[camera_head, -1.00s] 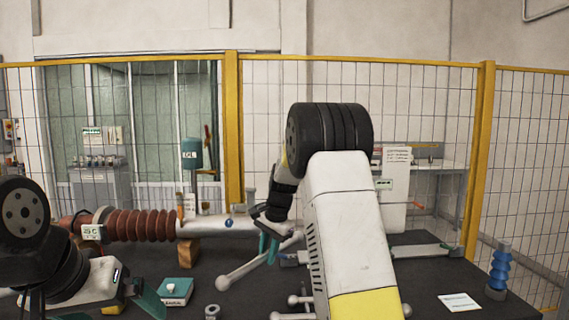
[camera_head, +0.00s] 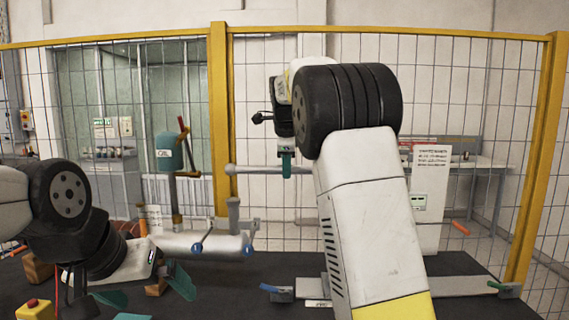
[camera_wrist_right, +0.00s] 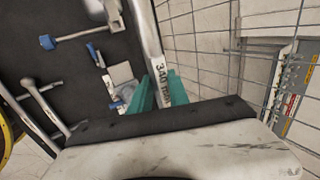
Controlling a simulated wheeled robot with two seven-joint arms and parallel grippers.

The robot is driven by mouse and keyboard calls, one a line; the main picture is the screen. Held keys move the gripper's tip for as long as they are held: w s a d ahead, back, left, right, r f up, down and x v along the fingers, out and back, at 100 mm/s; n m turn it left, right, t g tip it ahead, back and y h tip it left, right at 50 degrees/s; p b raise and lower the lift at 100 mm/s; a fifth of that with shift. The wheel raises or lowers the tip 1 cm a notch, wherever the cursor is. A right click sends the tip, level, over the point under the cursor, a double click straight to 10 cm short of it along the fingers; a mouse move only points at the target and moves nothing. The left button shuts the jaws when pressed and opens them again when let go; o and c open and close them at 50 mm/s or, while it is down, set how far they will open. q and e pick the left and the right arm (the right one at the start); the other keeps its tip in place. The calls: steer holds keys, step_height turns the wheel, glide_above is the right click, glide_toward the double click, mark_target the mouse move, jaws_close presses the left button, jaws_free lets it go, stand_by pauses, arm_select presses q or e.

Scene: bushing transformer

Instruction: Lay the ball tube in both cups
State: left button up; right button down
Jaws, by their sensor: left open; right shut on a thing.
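The ball tube (camera_head: 262,170) is a pale grey rod, held about level and raised above the table, with a round ball at its left end. Its right part is hidden behind my right arm. My right gripper (camera_head: 286,164) is shut on the ball tube. In the right wrist view the ball tube (camera_wrist_right: 147,35) runs between the teal fingers and bears a "340" label. My left gripper (camera_head: 145,290) is open and empty, low at the left. A small holder with a blue lever (camera_head: 280,293) and another with a green lever (camera_head: 506,289) sit on the table; I cannot tell whether they are the cups.
A grey cylinder (camera_head: 190,244) with fittings lies behind my left gripper. A teal-topped tool (camera_head: 168,152) stands behind it. More pale rods (camera_wrist_right: 42,108) show in the right wrist view. Yellow-framed mesh fencing (camera_head: 218,115) closes off the back. The dark table (camera_head: 285,266) is clear between cylinder and rail.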

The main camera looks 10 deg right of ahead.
steer(key=shift+w+d+r, duration=0.15)
steer(key=shift+w+r, duration=0.1)
step_height(320, 180, down, 9)
steer(key=shift+r, duration=0.15)
stand_by(0.9)
steer(key=c, duration=1.2)
jaws_free()
steer(key=shift+s, duration=0.1)
steer(key=shift+o, duration=0.2)
